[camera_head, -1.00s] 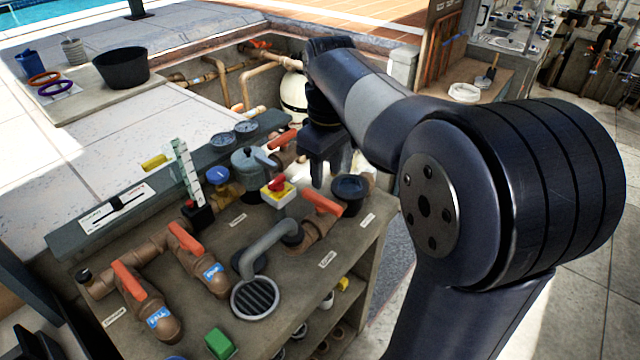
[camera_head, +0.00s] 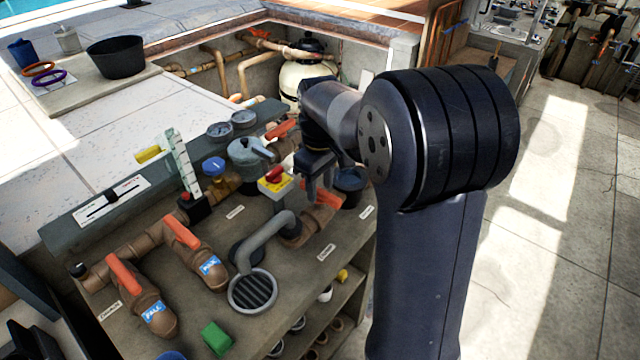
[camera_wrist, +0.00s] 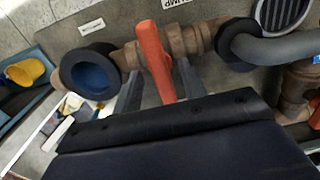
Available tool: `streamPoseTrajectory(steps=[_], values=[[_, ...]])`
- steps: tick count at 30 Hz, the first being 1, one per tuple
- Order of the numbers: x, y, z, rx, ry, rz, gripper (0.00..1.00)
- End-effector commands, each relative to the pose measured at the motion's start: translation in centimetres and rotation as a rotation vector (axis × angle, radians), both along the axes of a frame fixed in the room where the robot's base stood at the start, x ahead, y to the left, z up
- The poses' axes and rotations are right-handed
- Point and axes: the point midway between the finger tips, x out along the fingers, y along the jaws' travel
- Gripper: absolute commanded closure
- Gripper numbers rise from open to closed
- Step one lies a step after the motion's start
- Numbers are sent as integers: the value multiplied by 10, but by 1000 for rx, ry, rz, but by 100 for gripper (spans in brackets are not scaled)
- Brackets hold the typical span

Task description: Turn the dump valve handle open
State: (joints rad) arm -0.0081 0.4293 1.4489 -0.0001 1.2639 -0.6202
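The orange lever handle (camera_wrist: 155,62) sits on a brown pipe valve (camera_wrist: 183,40) in the wrist view, running across the pipe's line. It also shows in the head view (camera_head: 325,198), partly hidden by my gripper. My gripper (camera_wrist: 160,70) is open, with one finger on each side of the handle. The gap beside the handle shows no clear grip. In the head view my gripper (camera_head: 318,184) points down over this valve.
A dark round cup (camera_head: 351,180) and a grey curved pipe (camera_head: 265,238) flank the valve. Other orange handles (camera_head: 182,232) are at the left. The bench's front right is clear.

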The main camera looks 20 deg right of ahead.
Motion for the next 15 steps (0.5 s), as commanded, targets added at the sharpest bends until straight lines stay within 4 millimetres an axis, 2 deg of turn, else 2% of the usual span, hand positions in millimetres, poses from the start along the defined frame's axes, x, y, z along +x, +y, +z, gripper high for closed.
streamPoseTrajectory(steps=[10, 15], values=[[0, 0, -5, 0, 0, 0, 60], [0, 0, -5, 1, -1, 0, 74]])
